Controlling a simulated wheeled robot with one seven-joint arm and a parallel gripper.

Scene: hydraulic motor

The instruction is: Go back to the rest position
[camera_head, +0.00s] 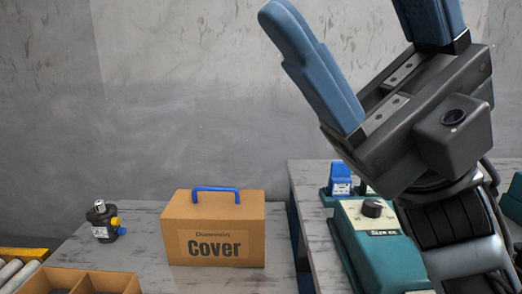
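My gripper (352,14) is raised at the upper right of the head view, with its two blue fingers pointing up and to the left. The fingers are wide apart with nothing visible between them, though the right finger runs out of the top of the picture.
A brown box marked "Cover" (214,230) with a blue handle stands on the left table. A teal and beige device (368,245) and a small blue-and-white item (340,180) are on the right table (312,200). A divided wooden box (85,275) and a yellow-edged container (22,254) are lower left.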

